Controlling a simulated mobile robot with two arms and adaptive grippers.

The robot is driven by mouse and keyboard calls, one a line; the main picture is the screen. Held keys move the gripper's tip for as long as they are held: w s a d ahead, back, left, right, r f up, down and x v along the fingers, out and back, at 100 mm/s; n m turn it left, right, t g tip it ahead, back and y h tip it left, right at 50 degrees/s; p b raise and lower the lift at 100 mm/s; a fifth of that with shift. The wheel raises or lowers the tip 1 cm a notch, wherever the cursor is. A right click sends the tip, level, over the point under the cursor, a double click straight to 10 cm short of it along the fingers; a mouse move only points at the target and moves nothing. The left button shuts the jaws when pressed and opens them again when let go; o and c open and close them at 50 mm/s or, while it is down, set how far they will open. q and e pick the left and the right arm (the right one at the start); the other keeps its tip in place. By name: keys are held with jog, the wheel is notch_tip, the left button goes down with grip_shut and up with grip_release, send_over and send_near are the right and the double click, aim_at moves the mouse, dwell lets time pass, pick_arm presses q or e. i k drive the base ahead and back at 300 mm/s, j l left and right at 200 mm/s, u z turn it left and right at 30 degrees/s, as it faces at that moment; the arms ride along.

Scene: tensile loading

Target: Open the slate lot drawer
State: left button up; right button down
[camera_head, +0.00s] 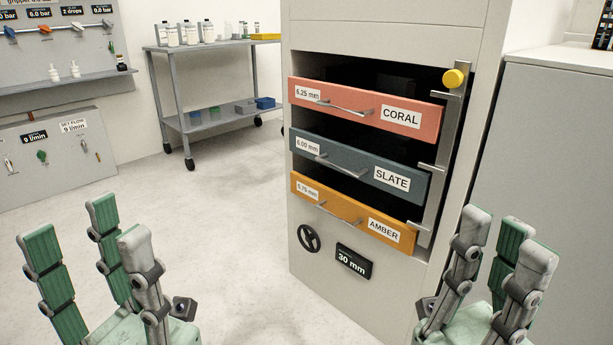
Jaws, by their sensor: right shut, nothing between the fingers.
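The slate drawer (345,158) is the middle of three drawers in a pale cabinet. Its blue-grey front bears a "SLATE" label, a "6.00 mm" tag and a thin metal bar handle (342,166). Dark gaps show above and below the front; I cannot tell whether it stands out at all. An upright metal bar (440,160) with a yellow knob (454,79) and short side tabs runs along the drawers' right ends. My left gripper (88,235) is open and empty at lower left, away from the cabinet. My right gripper (502,240) is shut and empty at lower right, in front of the cabinet's right side.
The coral drawer (365,108) is above and the amber drawer (330,208) below. A grey cabinet (560,130) stands at right, a bottle cart (215,117) behind. The floor left of the cabinet is clear.

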aim_at(384, 160)
jog(key=i+j+z, duration=0.15)
jog(key=i, duration=0.25)
jog(key=i+j+z, duration=0.15)
jog(key=i, duration=0.3)
